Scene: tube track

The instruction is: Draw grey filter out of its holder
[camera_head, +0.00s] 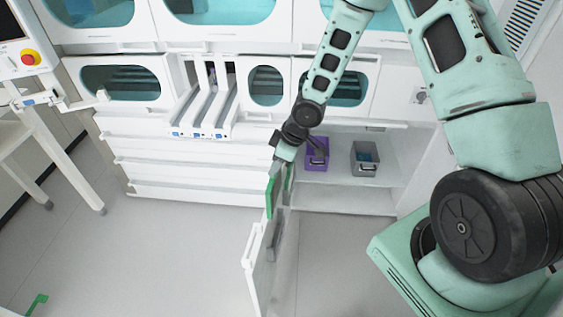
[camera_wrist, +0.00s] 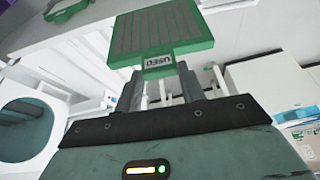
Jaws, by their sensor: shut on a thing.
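A grey filter (camera_wrist: 160,30) with a green frame and a "USED" label on its near edge fills the top middle of the wrist view. My gripper (camera_wrist: 160,84) is shut on this near edge, a finger showing on each side of the label. In the head view my gripper (camera_head: 283,155) points down above an open white door (camera_head: 262,262). A green strip (camera_head: 270,190) shows just below it, with a smaller green strip to its right. I cannot make out the holder, or tell whether the filter touches it.
The open door stands out from the cabinet. Behind it, a purple bin (camera_head: 316,155) and a grey bin (camera_head: 365,160) sit on a low shelf. White channels (camera_head: 203,115) project from the cabinet at the left. A green piece (camera_head: 37,303) is at lower left. Floor left of the door is clear.

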